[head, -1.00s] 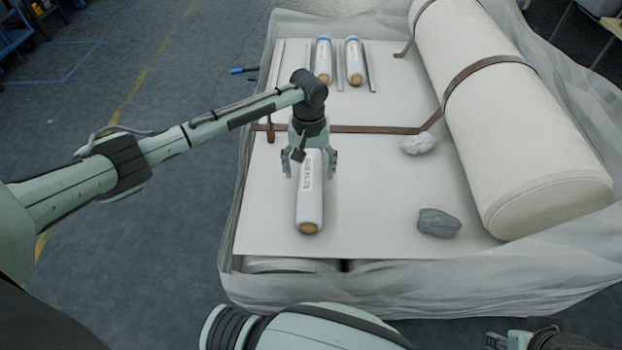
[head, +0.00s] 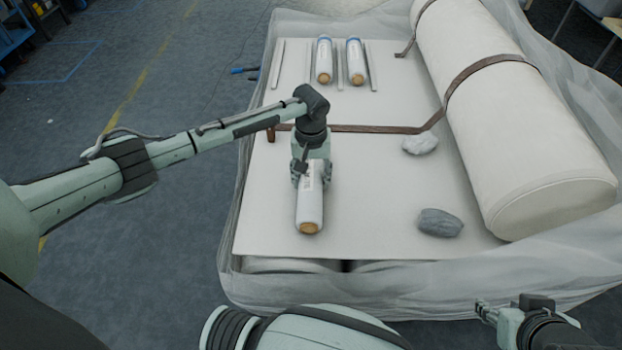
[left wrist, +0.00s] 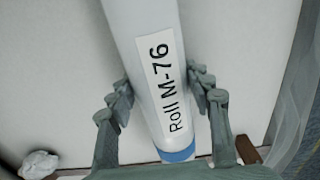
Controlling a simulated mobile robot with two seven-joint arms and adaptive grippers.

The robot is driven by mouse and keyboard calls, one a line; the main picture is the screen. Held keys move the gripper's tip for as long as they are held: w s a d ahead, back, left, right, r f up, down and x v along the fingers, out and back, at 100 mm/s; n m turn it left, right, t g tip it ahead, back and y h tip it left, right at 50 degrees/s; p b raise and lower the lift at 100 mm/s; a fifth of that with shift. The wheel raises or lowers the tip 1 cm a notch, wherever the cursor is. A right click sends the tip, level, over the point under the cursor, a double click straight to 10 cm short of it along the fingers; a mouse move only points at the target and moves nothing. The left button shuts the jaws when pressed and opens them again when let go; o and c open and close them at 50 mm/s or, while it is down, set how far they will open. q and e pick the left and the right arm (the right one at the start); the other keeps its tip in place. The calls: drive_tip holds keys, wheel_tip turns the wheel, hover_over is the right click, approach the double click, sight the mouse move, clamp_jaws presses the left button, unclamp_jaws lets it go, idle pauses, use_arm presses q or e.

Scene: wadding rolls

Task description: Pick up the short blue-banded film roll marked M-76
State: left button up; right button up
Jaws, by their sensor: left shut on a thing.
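The film roll marked M-76 (head: 310,208) lies on the white board in the head view, its brown core end toward me. In the left wrist view the roll (left wrist: 143,45) shows its "Roll M-76" label and a blue band at its lower end. My left gripper (head: 310,172) is above its far part, with fingers on both sides. In the left wrist view the fingers of my left gripper (left wrist: 165,95) are shut on the roll. My right gripper (head: 482,312) is at the bottom right, away from the board; its jaws are too small to judge.
Two similar rolls, a left one (head: 324,62) and a right one (head: 355,62), lie between metal strips at the back. A large strapped wadding roll (head: 510,110) fills the right. A white lump (head: 420,144) and a grey lump (head: 440,223) lie on the board (head: 375,200). A brown strap crosses it.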

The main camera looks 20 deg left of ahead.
use_arm(q)
drive_tip(key=c, duration=0.5)
drive_tip(key=shift+r, duration=0.15)
